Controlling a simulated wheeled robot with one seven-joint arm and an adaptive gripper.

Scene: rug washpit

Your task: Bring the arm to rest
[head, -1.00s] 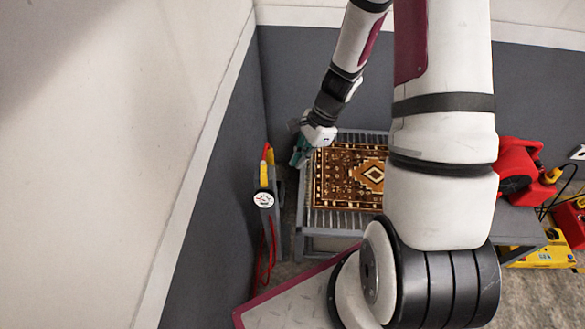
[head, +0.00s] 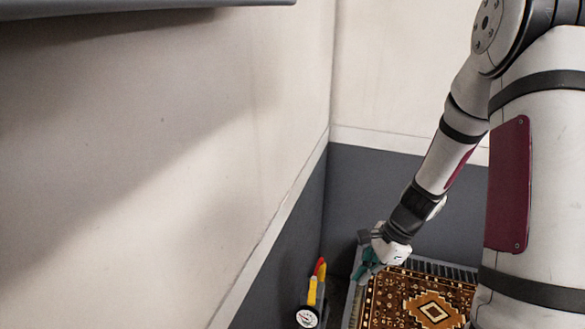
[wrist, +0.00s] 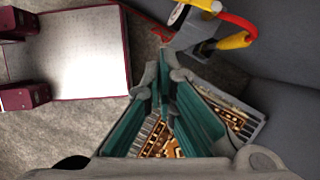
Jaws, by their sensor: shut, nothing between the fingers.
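My gripper (head: 365,270) is at the left end of my arm in the head view, over or beside the far left corner of the slatted rack; its exact height I cannot tell. In the wrist view its green-padded fingers (wrist: 167,68) come together with nothing seen between them. My arm comes down from the upper right of the head view and hides the right part of the rug and rack.
A brown patterned rug (head: 388,302) lies on the grey slatted rack (head: 455,269). A tool with a yellow and red handle and round gauge (head: 307,317) stands left of the rack, close to the wall; the handle also shows in the wrist view (wrist: 235,40).

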